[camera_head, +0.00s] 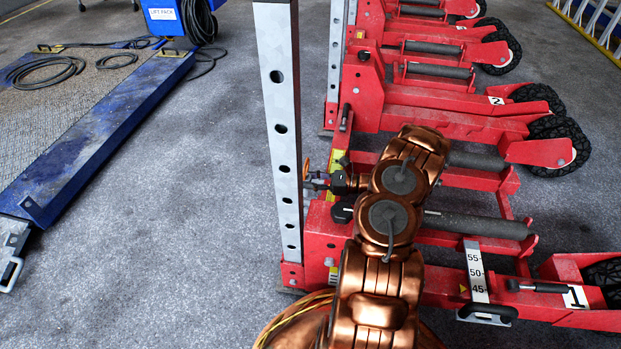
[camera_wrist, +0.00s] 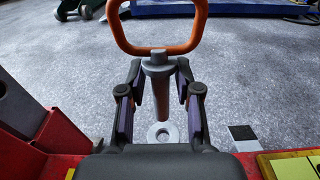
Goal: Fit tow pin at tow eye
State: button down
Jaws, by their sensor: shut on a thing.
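The tow pin, a grey shaft with an orange loop handle (camera_wrist: 158,52), is in the wrist view. My gripper (camera_wrist: 160,92) is shut on its grey shaft (camera_wrist: 158,85), with the loop beyond the fingers. A pale grey ring with a dark hole, seemingly the tow eye (camera_wrist: 163,133), shows just below the pin's narrow end. I cannot tell whether the pin touches it. In the head view, my gripper (camera_head: 325,183) is beside the upright steel post of the nearest red jack (camera_head: 318,240). A bit of the orange handle (camera_head: 306,167) shows there; the pin's shaft and the eye are unclear.
The perforated steel post (camera_head: 285,130) stands close left of my gripper. More red jacks (camera_head: 430,100) stand in a row behind. A blue-edged ramp (camera_head: 90,150) with cables lies left, and a blue lift pack (camera_head: 165,15) stands behind it. Grey floor between is clear.

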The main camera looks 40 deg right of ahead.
aim_at(310, 177)
jog(key=shift+f+b, duration=0.65)
jog(key=shift+f, duration=1.7)
jog(key=shift+f+b, duration=0.5)
jog(key=shift+f, duration=0.4)
dwell(0.4)
jog(key=c, duration=0.7)
grip_release()
jog(key=shift+r, duration=0.1)
jog(key=shift+r, duration=4.9)
